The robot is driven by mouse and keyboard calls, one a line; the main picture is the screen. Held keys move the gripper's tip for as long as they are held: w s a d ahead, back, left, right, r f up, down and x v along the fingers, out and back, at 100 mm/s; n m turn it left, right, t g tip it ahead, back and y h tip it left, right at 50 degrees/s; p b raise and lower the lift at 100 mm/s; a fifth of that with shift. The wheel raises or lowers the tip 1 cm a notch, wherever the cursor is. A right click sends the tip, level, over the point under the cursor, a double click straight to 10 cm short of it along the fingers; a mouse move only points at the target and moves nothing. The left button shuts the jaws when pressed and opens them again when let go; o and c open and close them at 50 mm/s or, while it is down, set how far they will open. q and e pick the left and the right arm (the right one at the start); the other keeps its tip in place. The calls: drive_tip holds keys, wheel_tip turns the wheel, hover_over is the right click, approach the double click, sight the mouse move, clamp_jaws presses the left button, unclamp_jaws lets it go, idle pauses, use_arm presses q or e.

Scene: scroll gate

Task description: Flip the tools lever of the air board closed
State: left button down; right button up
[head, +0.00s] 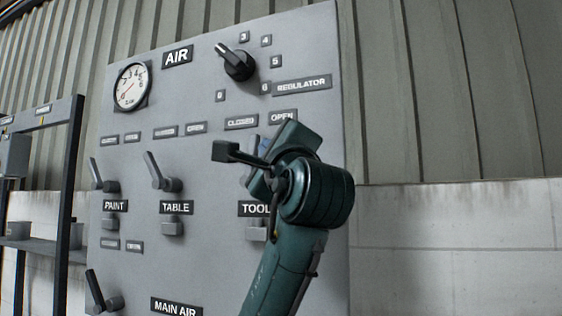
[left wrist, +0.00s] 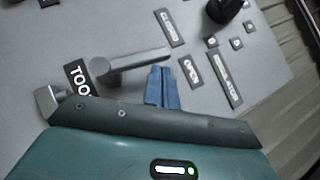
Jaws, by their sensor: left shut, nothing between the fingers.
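The grey air board (head: 205,75) fills the middle of the head view. Its tools label (head: 253,209) is partly covered by my left arm. The tools lever (left wrist: 135,62) shows clearly in the left wrist view, its free end pointing between the CLOSED label (left wrist: 172,28) and the OPEN label (left wrist: 192,70). My left gripper (left wrist: 160,74) is shut and empty, its blue fingers close beside the lever on the OPEN side. I cannot tell whether they touch it. In the head view my left gripper (head: 263,146) hides most of the lever. My right gripper is not in view.
The table lever (head: 154,170) and paint lever (head: 96,173) stand to the left, both tilted up-left. The main air lever (head: 97,292) is below. A gauge (head: 132,86) and regulator knob (head: 237,62) are above. A dark frame (head: 73,190) stands at far left.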

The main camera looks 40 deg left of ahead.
sight(249, 141)
use_arm(q)
drive_tip(key=shift+s+a+r, duration=0.2)
drive_tip(key=shift+a+r, duration=0.1)
drive_tip(key=shift+a, duration=0.2)
drive_tip(key=shift+s+a+r, duration=0.15)
drive_tip(key=shift+a+r, duration=0.15)
drive_tip(key=shift+a, duration=0.15)
drive_tip(key=shift+a+r, duration=0.1)
drive_tip(key=shift+a, duration=0.1)
drive_tip(key=shift+s+a+n+g, duration=0.1)
drive_tip(key=shift+a+n+g, duration=0.3)
drive_tip(key=shift+n+g, duration=0.3)
drive_tip(key=shift+a+r, duration=0.1)
drive_tip(key=shift+s+a+b, duration=0.15)
drive_tip(key=shift+a+b, duration=0.2)
drive_tip(key=shift+a, duration=0.3)
drive_tip(key=shift+r, duration=0.1)
